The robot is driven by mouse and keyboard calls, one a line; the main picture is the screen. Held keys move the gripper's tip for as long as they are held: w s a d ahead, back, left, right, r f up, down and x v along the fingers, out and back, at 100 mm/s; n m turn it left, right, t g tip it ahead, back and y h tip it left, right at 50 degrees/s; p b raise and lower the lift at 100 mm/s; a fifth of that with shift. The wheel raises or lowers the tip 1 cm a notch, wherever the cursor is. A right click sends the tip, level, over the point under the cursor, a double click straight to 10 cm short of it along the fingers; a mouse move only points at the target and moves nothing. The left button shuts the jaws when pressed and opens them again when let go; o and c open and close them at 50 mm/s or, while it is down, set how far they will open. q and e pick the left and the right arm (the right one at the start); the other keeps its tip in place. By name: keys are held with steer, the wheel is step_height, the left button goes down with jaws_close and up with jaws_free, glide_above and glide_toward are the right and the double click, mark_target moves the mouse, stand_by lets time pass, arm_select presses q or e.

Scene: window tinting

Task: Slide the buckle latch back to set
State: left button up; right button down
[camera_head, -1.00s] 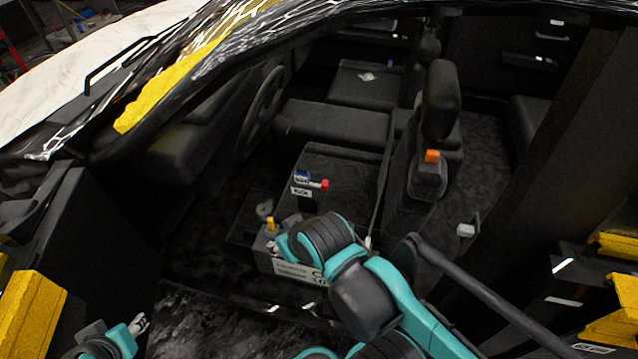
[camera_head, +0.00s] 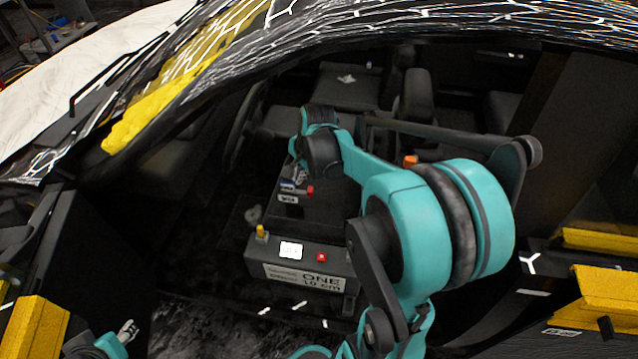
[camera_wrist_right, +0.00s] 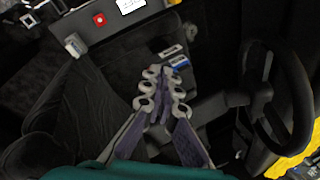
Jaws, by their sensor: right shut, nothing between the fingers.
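I cannot tell for sure which part is the buckle latch. A small fitting (camera_head: 289,185) with a blue part, a white label and a red knob (camera_head: 310,190) sits on the dark console. In the right wrist view its blue and white parts (camera_wrist_right: 176,58) lie just beyond my fingertips, with a gap or overlap I cannot judge. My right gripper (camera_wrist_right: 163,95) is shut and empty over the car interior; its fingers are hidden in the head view. An orange piece (camera_head: 410,161) shows by the seat, partly behind my arm. My left gripper (camera_head: 129,328) is low at left.
A dark box (camera_head: 300,262) with a lit display, red button and yellow knob stands in front. A steering wheel (camera_wrist_right: 285,95) is at right in the wrist view. A pale block (camera_wrist_right: 74,45) is beside the seat. The car frame edges the opening.

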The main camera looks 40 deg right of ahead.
mark_target(304, 191)
steer(key=d+f+m+p, duration=0.1)
steer(key=d+f+m, duration=0.4)
steer(key=d, duration=0.3)
steer(key=w+d+f+m+g+y+p, duration=0.1)
steer(key=d+f+m+p, duration=0.1)
steer(key=d+f+m, duration=0.3)
steer(key=d+m, duration=0.1)
steer(key=d, duration=0.2)
steer(key=shift+w+f+y, duration=0.25)
steer(key=shift+y, duration=0.05)
steer(key=shift+d, duration=0.1)
steer(key=w+a+f+b, duration=0.4)
steer(key=w+f, duration=0.1)
steer(key=f, duration=0.4)
steer(key=shift+f, duration=0.3)
steer(key=shift+a, duration=0.15)
